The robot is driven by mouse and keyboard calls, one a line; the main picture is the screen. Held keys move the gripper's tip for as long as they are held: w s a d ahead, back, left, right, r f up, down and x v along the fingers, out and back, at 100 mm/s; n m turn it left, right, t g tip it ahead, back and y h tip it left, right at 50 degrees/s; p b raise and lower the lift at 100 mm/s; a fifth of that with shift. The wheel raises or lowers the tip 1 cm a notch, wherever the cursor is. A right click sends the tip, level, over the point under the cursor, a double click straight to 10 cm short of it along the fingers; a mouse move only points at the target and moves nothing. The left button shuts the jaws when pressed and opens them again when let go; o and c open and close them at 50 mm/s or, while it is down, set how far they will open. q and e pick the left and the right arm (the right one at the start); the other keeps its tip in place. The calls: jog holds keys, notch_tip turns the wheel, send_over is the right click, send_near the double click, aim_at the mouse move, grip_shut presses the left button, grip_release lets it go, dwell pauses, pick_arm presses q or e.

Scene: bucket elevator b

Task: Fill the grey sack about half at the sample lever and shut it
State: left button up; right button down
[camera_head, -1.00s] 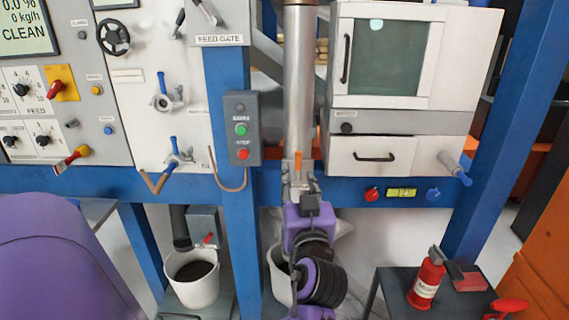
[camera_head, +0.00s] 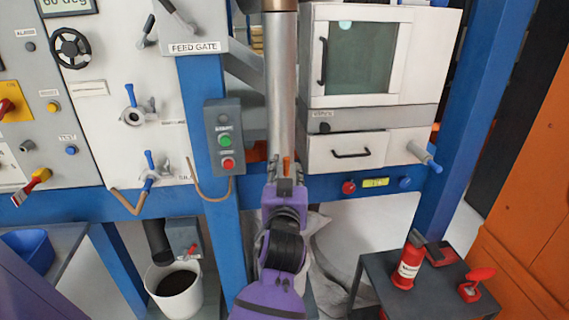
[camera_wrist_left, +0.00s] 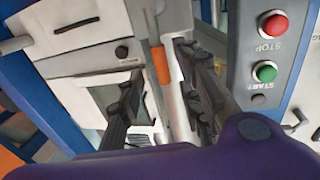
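The sample lever, a small orange handle (camera_head: 287,166), is on the grey steel pipe (camera_head: 281,100). It also shows in the left wrist view (camera_wrist_left: 160,64). My left gripper (camera_head: 284,176) is in front of the pipe at this lever. In the left wrist view its two black fingers (camera_wrist_left: 155,85) stand apart, one on each side of the orange handle, and look open. The pale grey sack (camera_head: 335,243) is below, partly hidden behind my left arm. Its mouth and contents are hidden. My right gripper is not in view.
A start/stop box (camera_head: 224,138) is on the blue post close left of the pipe. A white bucket of dark material (camera_head: 174,308) stands at lower left. A dark side table (camera_head: 380,272) at right carries a red-and-white bottle (camera_head: 408,262) and red tools.

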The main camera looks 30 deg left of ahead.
aim_at(286, 167)
pick_arm(q)
jog(key=shift+x, duration=1.95)
jog(key=shift+a, duration=0.15)
grip_shut()
